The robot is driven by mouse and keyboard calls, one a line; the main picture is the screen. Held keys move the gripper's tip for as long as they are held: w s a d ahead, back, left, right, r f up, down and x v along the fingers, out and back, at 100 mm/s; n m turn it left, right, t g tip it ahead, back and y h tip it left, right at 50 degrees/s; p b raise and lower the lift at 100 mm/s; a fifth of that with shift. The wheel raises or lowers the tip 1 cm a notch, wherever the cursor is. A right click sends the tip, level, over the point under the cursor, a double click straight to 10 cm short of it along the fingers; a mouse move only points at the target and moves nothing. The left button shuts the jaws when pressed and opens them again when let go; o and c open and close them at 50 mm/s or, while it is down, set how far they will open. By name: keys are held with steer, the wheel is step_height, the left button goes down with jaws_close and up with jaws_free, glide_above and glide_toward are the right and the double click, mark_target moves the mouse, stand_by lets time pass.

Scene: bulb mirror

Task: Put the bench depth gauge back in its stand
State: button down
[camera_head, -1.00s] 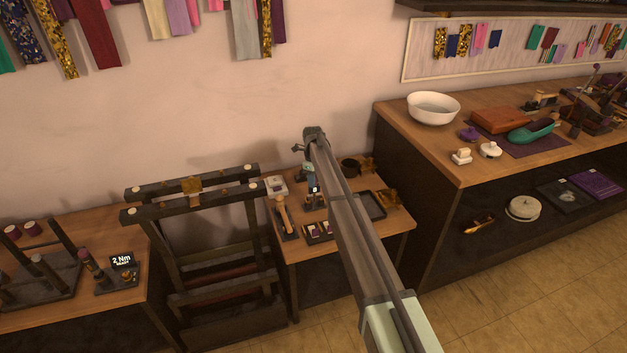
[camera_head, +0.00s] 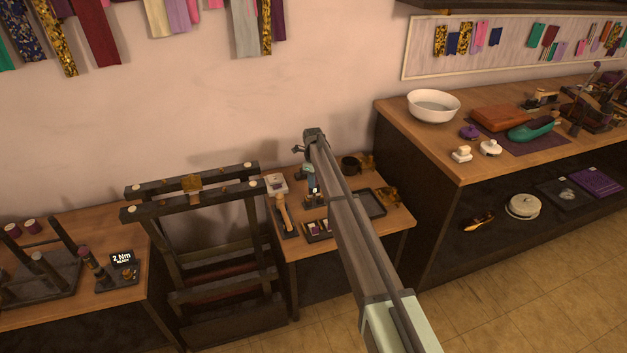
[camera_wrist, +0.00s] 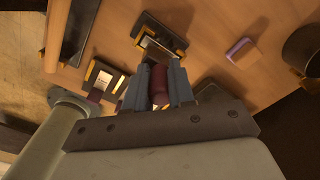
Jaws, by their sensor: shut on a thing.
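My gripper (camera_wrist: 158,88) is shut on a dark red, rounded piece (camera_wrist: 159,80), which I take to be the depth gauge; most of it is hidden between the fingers. In the head view my gripper (camera_head: 311,180) is over the small middle table, partly behind my own arm. In the wrist view a dark holder with brass-coloured edges (camera_wrist: 160,38) lies just beyond the fingertips; it may be the stand, but I cannot tell. I cannot tell whether the held piece touches it.
The small table (camera_head: 300,265) also bears a black tray (camera_head: 372,203), a dark cup (camera_head: 349,164), a wooden-handled tool (camera_head: 284,212) and a dark box with pale cards (camera_wrist: 104,77). A purple-edged block (camera_wrist: 241,50) lies to the right in the wrist view. A dark rack (camera_head: 195,205) stands left.

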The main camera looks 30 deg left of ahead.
steer(key=c, duration=0.9)
jaws_free()
step_height(320, 180, up, 14)
steer(key=shift+a+f, duration=0.1)
stand_by(0.4)
